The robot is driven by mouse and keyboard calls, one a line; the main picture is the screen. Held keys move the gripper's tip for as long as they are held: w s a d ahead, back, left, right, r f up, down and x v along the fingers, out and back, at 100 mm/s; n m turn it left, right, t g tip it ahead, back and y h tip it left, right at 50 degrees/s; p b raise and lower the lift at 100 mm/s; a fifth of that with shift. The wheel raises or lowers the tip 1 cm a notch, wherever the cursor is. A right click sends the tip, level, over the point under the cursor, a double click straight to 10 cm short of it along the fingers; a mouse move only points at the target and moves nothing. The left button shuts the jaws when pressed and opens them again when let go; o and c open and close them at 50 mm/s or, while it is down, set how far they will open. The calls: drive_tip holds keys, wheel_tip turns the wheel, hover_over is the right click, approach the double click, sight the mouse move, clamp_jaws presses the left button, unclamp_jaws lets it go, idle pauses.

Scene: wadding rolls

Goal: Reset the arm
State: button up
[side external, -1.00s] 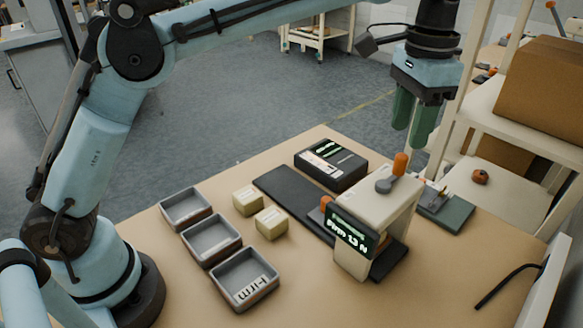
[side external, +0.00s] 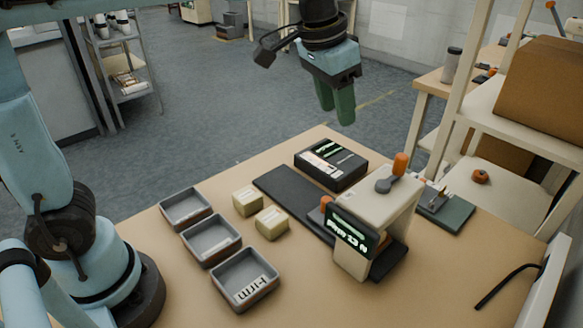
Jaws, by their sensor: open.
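My gripper (side external: 336,104) hangs in the air above the far edge of the table, pointing down. Its two green fingers are a little apart with nothing seen between them. It is clear of the table and of everything on it. Most of my arm above the wrist is out of the picture; its lower part stands at the left.
On the table (side external: 400,300) are three grey trays (side external: 185,207), two pale yellow blocks (side external: 247,201), a black box (side external: 331,164) and a press-like device (side external: 374,225) with an orange-tipped lever on a dark mat (side external: 285,194). A shelf rack (side external: 520,125) stands at the right.

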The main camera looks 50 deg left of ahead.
drive_tip(key=s+a+f+n+t, duration=0.3)
drive_tip(key=s+a+f+t, duration=0.1)
drive_tip(key=s+a+f, duration=0.5)
drive_tip(key=s+f, duration=0.1)
drive_tip(key=s, duration=0.1)
drive_tip(key=shift+s+a+f+y, duration=0.2)
drive_tip(key=shift+s+a+y, duration=0.1)
drive_tip(key=shift+a+y, duration=0.1)
idle(1.0)
drive_tip(key=o, duration=0.4)
drive_tip(key=shift+w+r, duration=0.25)
drive_tip(key=shift+r, duration=0.05)
drive_tip(key=o, duration=0.6)
drive_tip(key=w+r+m+g+y, duration=0.1)
drive_tip(key=w+r+m, duration=0.6)
drive_tip(key=w+m, duration=0.1)
drive_tip(key=shift+w+r+g, duration=0.3)
drive_tip(key=shift+w+r, duration=0.05)
drive_tip(key=shift+w, duration=0.05)
drive_tip(key=w+r+m+g+y, duration=0.1)
drive_tip(key=w+r+m+g, duration=0.15)
drive_tip(key=w+m, duration=0.65)
drive_tip(key=w+x, duration=0.1)
drive_tip(key=x, duration=0.8)
drive_tip(key=shift+t, duration=0.45)
